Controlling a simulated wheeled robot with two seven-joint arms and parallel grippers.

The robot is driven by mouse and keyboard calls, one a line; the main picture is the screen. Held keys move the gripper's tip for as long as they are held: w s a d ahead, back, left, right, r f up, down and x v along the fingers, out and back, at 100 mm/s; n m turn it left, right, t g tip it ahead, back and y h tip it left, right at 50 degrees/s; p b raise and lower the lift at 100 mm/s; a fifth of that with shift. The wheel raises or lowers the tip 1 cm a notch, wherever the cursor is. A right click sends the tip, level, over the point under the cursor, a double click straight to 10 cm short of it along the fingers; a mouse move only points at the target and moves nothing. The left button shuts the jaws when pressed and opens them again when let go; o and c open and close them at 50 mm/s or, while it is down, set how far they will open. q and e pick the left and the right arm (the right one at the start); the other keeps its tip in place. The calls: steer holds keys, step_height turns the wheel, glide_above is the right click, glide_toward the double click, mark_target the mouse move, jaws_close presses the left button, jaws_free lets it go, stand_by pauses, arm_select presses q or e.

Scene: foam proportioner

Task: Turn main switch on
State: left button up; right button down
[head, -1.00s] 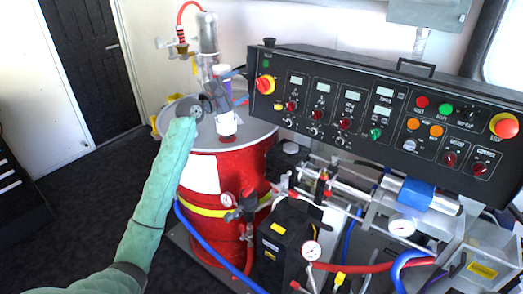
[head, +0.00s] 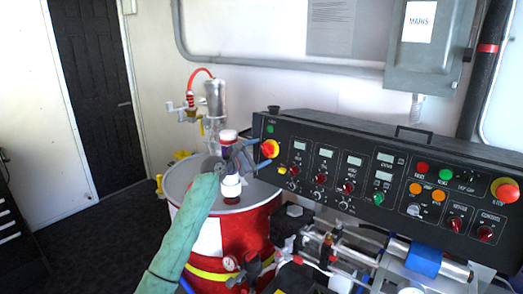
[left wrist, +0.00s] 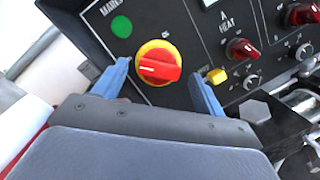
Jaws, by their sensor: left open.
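The main switch is a red rotary knob on a yellow ring (head: 269,149), at the left end of the black control panel (head: 335,196). In the left wrist view the knob (left wrist: 158,64) shows large, with a white mark on its left part. My left gripper (head: 250,157) is open just left of the knob in the head view. In the left wrist view its two blue-grey fingers (left wrist: 162,84) stand apart, one on each side of the knob's lower part. I cannot tell whether they touch it. My right gripper is not in view.
A green lamp (left wrist: 121,27) sits beside the knob, and a small yellow button (left wrist: 217,76) is close to the right finger. A red drum (head: 250,232) stands below my left arm. A grey box (head: 430,45) hangs on the wall above the panel.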

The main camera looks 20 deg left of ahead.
arm_select(q)
steer(key=shift+w+d, duration=0.35)
steer(key=shift+w, duration=0.25)
steer(key=c, duration=1)
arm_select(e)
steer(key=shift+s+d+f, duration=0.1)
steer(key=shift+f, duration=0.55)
